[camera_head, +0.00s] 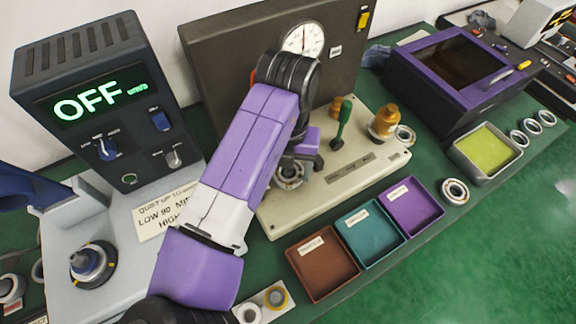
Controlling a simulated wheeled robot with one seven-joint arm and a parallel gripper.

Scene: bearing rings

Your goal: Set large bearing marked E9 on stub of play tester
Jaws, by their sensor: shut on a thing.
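The tester with the dial gauge (303,39) has a cream base (372,157) against a dark back panel. I take it to be the play tester. My purple and white arm reaches over it. My gripper (301,166) points down over the left part of the base, partly hidden by my wrist. It is shut on a metal bearing ring (289,179), low over the base. I cannot tell whether the ring touches the base or sits around a stub. No E9 mark is readable. A brass post (384,122) and a green-handled lever (343,125) stand to its right.
Brown (323,264), teal (366,232) and purple (412,206) trays line the front. A loose bearing (455,191) lies right of them. Another ring (405,135) is by the brass post. A grey machine reading OFF (90,103) stands left.

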